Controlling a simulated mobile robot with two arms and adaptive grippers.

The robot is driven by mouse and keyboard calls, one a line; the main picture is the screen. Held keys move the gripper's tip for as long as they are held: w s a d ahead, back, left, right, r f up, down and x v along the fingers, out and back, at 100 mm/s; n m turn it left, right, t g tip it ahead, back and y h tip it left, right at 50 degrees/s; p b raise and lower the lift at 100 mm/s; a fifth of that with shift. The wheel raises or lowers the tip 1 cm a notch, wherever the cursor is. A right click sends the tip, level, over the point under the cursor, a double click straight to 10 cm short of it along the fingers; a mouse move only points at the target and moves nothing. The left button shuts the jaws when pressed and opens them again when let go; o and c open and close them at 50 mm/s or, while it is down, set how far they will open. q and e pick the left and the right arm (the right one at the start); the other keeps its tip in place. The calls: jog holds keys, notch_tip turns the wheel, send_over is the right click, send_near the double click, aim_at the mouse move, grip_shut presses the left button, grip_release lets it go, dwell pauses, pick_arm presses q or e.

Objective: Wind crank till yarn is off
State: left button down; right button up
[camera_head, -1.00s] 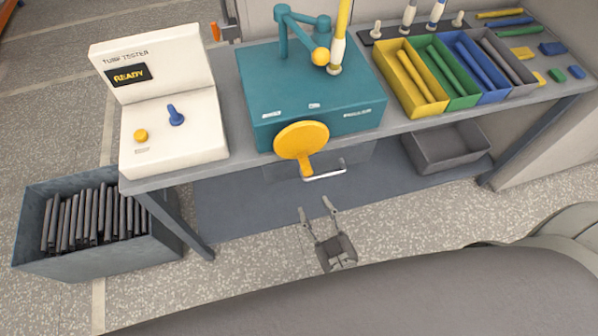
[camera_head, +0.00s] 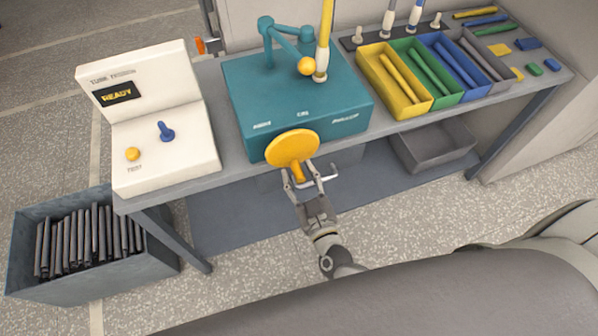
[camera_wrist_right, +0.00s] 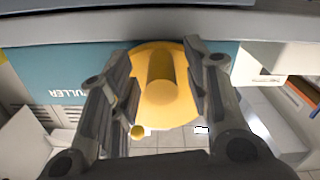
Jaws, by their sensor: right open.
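The yellow crank (camera_head: 292,149) is a round disc with a peg handle on the front of the teal winder box (camera_head: 290,95). My right gripper (camera_head: 303,179) is open, with its fingers on either side of the crank handle. In the right wrist view the handle (camera_wrist_right: 161,73) stands between the open fingers (camera_wrist_right: 165,85), and I see no clear contact. A yellow tube of yarn (camera_head: 325,35) stands upright on a spindle on top of the box, beside a teal arm with a yellow ball (camera_head: 306,66). My left gripper is not in view.
A white tube tester (camera_head: 150,130) reading READY stands at the left of the bench. Yellow, green, blue and grey bins (camera_head: 398,105) stand to the right. A crate of dark tubes (camera_head: 30,260) is on the floor.

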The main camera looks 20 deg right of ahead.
jog(key=shift+w, duration=0.4)
grip_shut()
jog(key=shift+a, duration=0.2)
